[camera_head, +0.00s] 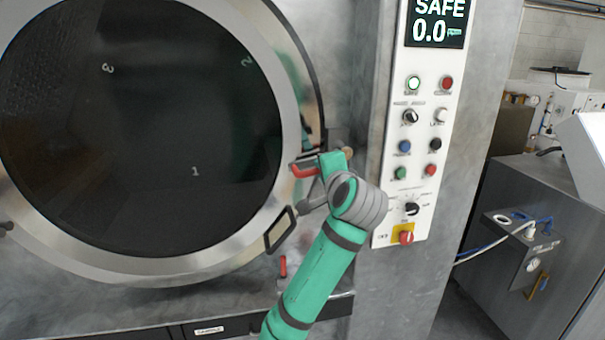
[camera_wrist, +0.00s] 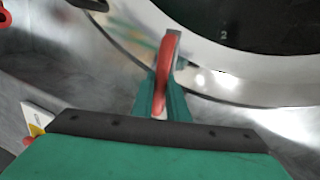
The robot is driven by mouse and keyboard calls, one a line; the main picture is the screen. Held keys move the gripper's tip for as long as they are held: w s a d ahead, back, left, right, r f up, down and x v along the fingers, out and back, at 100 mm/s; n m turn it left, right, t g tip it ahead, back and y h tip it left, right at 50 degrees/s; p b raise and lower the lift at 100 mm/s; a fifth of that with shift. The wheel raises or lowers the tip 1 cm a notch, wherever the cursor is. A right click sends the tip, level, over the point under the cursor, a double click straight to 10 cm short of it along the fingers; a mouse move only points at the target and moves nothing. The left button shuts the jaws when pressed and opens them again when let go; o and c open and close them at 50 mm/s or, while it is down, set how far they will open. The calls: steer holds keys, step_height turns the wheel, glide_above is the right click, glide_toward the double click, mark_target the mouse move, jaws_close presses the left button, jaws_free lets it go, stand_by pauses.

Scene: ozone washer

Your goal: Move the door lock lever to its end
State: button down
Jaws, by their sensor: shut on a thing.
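The door lock lever (camera_head: 304,171) has a red grip and sits at the right edge of the large round door (camera_head: 205,250). In the wrist view the red lever (camera_wrist: 164,75) rises from between the fingers toward the metal door ring. My gripper (camera_wrist: 161,103) has its green fingers on both sides of the lever and is shut on it. In the head view my gripper (camera_head: 318,172) is at the lever, partly hidden behind my own wrist. The door is flush against the washer front, with a dark window.
A black-framed door handle (camera_head: 281,229) is just below the lever. A small red-handled part (camera_head: 283,266) is lower down. The control panel (camera_head: 420,130) with buttons, knobs and a SAFE display (camera_head: 438,22) stands close on the right. A grey metal cabinet (camera_head: 530,210) is further right.

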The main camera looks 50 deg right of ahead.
steer(key=shift+s+r, duration=0.1)
steer(key=shift+r, duration=0.1)
stand_by(0.4)
steer(key=c, duration=1.7)
jaws_free()
steer(key=shift+c, duration=0.2)
steer(key=v, duration=1)
steer(key=shift+s+a, duration=0.25)
steer(key=shift+s, duration=0.05)
